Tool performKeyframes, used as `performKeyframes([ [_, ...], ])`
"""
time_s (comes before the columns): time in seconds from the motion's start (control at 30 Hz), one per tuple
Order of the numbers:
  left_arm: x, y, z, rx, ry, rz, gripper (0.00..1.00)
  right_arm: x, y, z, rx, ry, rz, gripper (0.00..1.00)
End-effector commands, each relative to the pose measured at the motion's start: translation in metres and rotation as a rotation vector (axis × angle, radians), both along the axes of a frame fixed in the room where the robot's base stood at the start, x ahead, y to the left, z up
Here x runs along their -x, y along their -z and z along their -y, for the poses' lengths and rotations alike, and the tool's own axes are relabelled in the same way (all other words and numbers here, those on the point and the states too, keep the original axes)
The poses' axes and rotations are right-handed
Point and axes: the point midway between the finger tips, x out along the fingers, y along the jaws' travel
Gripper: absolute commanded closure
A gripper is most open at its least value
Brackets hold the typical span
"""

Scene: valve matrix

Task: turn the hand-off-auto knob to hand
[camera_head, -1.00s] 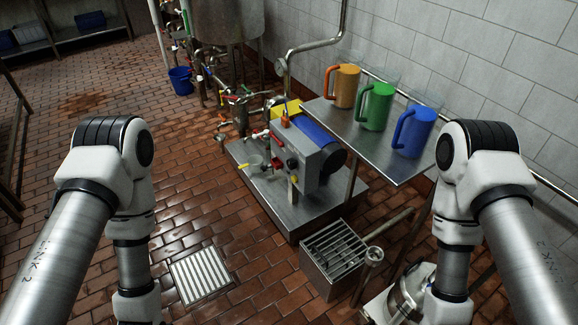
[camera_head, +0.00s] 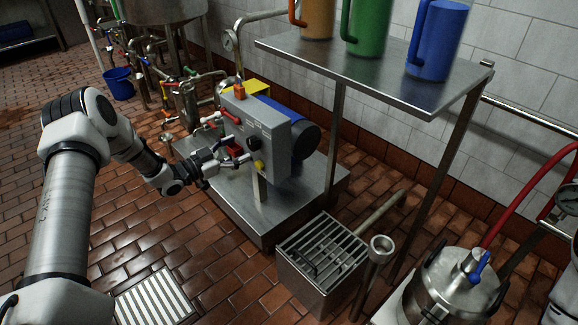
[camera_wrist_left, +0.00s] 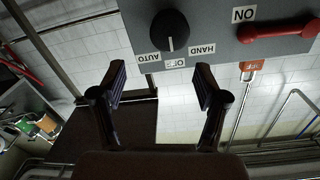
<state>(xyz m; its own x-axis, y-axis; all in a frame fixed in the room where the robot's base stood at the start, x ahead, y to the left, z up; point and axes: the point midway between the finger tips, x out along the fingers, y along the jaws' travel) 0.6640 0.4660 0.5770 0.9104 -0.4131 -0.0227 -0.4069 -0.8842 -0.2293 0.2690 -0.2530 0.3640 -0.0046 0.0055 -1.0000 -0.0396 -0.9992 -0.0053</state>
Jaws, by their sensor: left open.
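The hand-off-auto knob is black (camera_wrist_left: 170,30) on a grey control box (camera_head: 268,125). In the left wrist view its white mark points at the OFF label, between AUTO and HAND, all upside down there. The knob also shows as a dark disc in the head view (camera_head: 254,143). My left gripper (camera_head: 238,150) is open in front of the box face, close to the knob. In the wrist view its two fingers (camera_wrist_left: 160,88) are apart with nothing between them, and the knob is beyond them. My right gripper is not in view.
A red lever (camera_wrist_left: 278,30) marked ON sits beside the knob. A yellow button (camera_head: 259,164) is below it. A steel shelf with coloured jugs (camera_head: 370,78) stands at right. A grated drain box (camera_head: 322,258) is in front on the brick floor.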

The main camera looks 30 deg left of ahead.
Motion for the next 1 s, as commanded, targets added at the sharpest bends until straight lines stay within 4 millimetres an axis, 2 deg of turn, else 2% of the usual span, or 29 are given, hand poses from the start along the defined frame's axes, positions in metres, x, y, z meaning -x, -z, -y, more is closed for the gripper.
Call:
performKeyframes([
  [0.03,0.003,0.024,-0.011,0.010,-0.021,0.008,0.26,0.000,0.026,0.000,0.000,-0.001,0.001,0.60],
  [0.1,0.005,0.026,-0.017,0.016,-0.034,0.015,0.26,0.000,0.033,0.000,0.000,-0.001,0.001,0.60],
  [0.27,-0.005,0.023,-0.012,0.014,-0.032,0.018,0.26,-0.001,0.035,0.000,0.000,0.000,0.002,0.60],
  [0.6,-0.060,0.025,0.011,0.014,-0.032,0.016,0.26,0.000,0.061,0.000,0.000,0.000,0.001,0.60],
  [0.73,-0.068,0.022,0.015,0.015,-0.033,0.016,0.26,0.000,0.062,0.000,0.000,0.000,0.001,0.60],
  [0.93,-0.069,0.021,0.015,0.017,-0.033,0.015,0.26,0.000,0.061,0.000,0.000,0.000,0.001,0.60],
  [1.0,-0.069,0.021,0.015,0.017,-0.033,0.015,0.51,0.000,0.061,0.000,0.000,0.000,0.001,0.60],
])
